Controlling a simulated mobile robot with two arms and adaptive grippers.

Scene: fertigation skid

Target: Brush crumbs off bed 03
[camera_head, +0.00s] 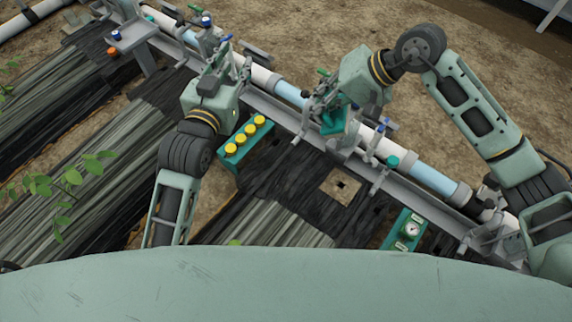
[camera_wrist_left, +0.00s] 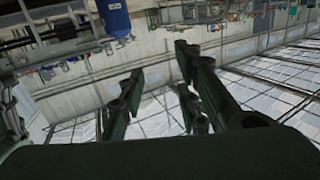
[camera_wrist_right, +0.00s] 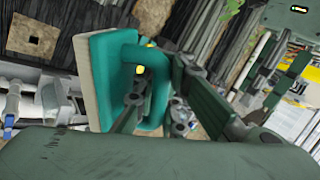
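A teal handled brush with a flat beige face (camera_wrist_right: 98,85) fills the middle of the right wrist view. My right gripper (camera_wrist_right: 156,90) has its fingers on either side of the teal handle and is shut on it. In the head view the teal brush (camera_head: 335,122) is above the pipe rail, partly hidden by my right gripper. My left gripper (camera_wrist_left: 165,82) is open and empty; in the head view it is above the pipe rail at upper left. Several dark-covered beds (camera_head: 265,222) lie below the rail. I cannot tell which is bed 03, and no crumbs can be made out.
A pipe rail (camera_head: 292,94) with blue and green valves crosses diagonally. A teal box with yellow knobs (camera_head: 240,150) and a teal gauge panel (camera_head: 405,231) stand beside it. A tan square with a hole (camera_head: 333,194) lies between them. Leafy plants (camera_head: 72,178) grow at left.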

